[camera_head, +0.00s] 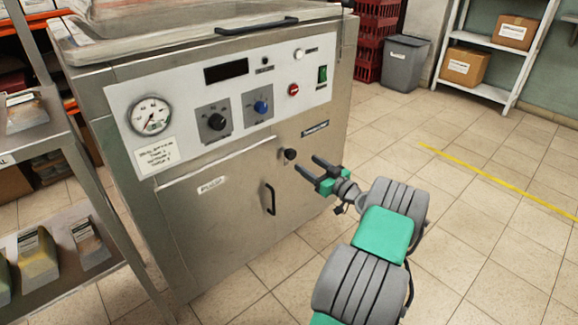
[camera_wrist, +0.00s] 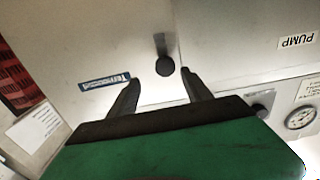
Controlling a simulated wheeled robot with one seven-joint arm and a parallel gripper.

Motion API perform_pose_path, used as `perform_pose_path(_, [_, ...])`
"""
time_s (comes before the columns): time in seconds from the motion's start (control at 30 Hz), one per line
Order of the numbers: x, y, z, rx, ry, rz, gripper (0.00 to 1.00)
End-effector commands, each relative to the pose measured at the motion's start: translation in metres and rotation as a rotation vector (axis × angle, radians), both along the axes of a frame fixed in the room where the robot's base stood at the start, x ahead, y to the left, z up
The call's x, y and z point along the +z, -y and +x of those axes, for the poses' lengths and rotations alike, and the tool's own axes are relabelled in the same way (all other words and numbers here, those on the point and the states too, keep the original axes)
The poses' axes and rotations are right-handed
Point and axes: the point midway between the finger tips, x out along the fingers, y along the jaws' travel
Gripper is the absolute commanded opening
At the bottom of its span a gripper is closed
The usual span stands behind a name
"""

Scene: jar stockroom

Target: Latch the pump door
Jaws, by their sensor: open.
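The pump door (camera_head: 225,205) is the lower front panel of a steel machine, with a "PUMP" label and a black bar handle (camera_head: 270,199). In the wrist view the door (camera_wrist: 240,35) lies at the right, its label upside down. It looks flush or nearly so; I cannot tell if it is fully shut. A black latch knob (camera_head: 290,154) sits on the frame beside the door's upper right corner. My gripper (camera_head: 306,164) is open and empty, just in front of the knob. In the wrist view the knob (camera_wrist: 165,68) shows between my fingertips (camera_wrist: 160,77), apparently untouched.
Above the door is a control panel (camera_head: 185,143) with a gauge, dials and a red button. A metal shelf rack (camera_head: 60,150) stands close at the left. Red crates, a grey bin (camera_head: 404,64) and white shelves stand behind. The tiled floor at the right is clear.

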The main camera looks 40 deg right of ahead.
Motion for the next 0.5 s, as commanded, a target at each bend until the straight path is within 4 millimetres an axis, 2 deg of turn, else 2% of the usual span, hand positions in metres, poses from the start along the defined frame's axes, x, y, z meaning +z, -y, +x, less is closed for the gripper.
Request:
perform_pose_path(0.2, [0.0, -0.012, 0.049, 0.021, -0.003, -0.002, 0.58])
perform_pose_path(0.3, [0.001, -0.012, 0.065, 0.02, -0.003, -0.001, 0.58])
perform_pose_path(0.5, [0.003, -0.011, 0.077, 0.017, -0.004, 0.001, 0.58])
